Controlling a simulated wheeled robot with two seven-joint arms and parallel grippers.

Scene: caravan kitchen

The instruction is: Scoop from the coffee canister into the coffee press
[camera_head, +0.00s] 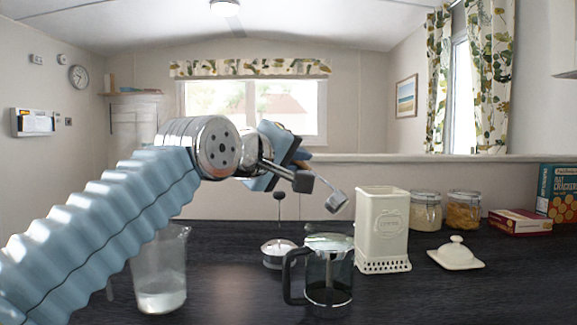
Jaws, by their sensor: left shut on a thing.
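My left gripper (305,175) is shut on a small metal scoop (338,201), whose bowl hangs at the lower right of the fingers. The scoop is in the air above the coffee press and just left of the canister's top; its contents cannot be made out. The coffee press (328,270) is a glass pot with a dark handle on its left and something dark at the bottom. The cream coffee canister (382,225) stands upright right behind it. The canister's lid (457,254) lies on the counter to the right. My right gripper is out of view.
The press's plunger lid (279,250) stands left of the press, its rod upright. A glass jug (161,275) with clear liquid stands at left below my arm. Two jars (425,212) (463,210) and cracker boxes (520,222) line the back right. The dark counter's front right is clear.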

